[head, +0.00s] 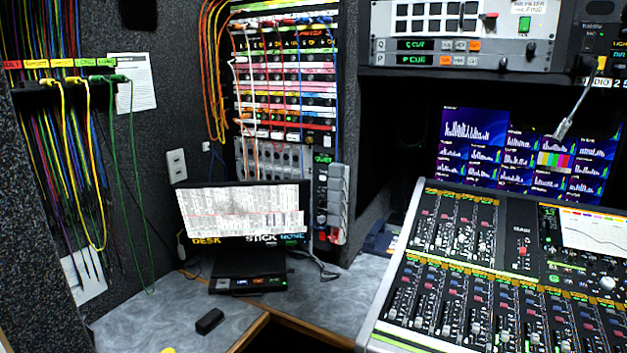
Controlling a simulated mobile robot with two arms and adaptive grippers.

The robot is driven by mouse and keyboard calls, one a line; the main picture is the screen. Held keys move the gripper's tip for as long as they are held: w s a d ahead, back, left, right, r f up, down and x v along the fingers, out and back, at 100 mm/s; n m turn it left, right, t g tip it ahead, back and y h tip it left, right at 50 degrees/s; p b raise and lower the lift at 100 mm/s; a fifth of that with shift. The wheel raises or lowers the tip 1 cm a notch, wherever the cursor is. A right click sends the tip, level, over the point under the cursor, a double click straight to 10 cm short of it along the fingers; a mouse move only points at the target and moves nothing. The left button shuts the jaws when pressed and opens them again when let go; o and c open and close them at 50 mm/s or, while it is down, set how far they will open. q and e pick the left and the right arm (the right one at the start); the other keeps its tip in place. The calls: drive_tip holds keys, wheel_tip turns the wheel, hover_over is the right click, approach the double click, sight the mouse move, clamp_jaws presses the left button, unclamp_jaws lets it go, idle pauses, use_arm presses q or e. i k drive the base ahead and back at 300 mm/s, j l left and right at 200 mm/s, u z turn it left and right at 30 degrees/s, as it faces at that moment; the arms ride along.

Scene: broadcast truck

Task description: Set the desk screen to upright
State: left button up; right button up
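The desk screen (244,210) stands at the back of the left grey desk, left of centre in the head view. It is a dark-framed monitor showing a white page of dense text with a thin red line. Its lower edge carries the words DESK, STICK and NONE. Below it is a black base (248,268) with small lit buttons along the front. The screen's face is turned toward me; I cannot tell its exact tilt. Neither of my grippers is in view.
A mixing console (500,270) fills the right side. A patch bay (285,90) with cables rises behind the screen. Yellow and green cables (100,190) hang at left. A small black object (209,321) lies on the grey desk (160,310), otherwise largely clear in front.

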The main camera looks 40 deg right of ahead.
sight(236, 214)
drive_tip(key=z, duration=0.85)
